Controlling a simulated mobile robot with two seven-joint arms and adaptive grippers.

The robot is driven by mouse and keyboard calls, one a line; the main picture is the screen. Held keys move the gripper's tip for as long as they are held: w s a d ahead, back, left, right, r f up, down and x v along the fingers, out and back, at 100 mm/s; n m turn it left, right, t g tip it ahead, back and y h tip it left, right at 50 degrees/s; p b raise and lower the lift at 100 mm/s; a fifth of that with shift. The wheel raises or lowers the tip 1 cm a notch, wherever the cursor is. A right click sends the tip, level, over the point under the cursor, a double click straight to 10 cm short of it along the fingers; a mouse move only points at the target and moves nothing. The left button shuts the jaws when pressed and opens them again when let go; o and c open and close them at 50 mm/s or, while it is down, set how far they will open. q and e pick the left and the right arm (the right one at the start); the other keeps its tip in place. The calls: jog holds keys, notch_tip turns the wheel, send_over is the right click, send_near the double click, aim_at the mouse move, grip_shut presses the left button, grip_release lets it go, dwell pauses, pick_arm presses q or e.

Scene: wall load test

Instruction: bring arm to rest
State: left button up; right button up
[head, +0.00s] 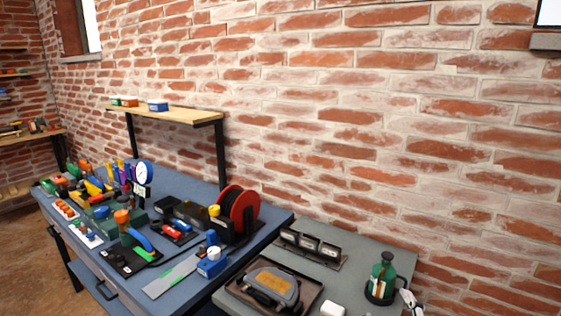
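Neither of my grippers can be made out in the head view, and no arm can be clearly seen. A small white and dark object (412,302) shows at the lower right beside the green bottle; it is too small and cut off to identify. The blue-topped workbench (170,281) stands at the lower left, and a grey table (378,252) adjoins it on the right.
Tools crowd the workbench, with a red reel (238,207) and dial gauge (145,172). The grey table holds a tray (234,284), a dark rack (311,246) and a green bottle (382,276). A wooden shelf (180,114) overhangs the bench. Brick wall stands behind.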

jog(key=s+d+f+m+g+h, duration=0.1)
jog(key=s+d+f+m+g, duration=0.25)
jog(key=s+d+f, duration=0.35)
jog(key=s+d+f+m+g+h, duration=0.2)
jog(key=s+d+f+g, duration=0.25)
jog(key=s+f, duration=0.4)
jog(key=a+f+m+t+y, duration=0.2)
jog(key=a+f+y, duration=0.5)
jog(key=a+f, duration=0.5)
jog(key=shift+w+a+f+m+t+y, duration=0.3)
jog(key=shift+a+t, duration=0.6)
jog(key=shift+a, duration=1.15)
jog(key=shift+s, duration=0.1)
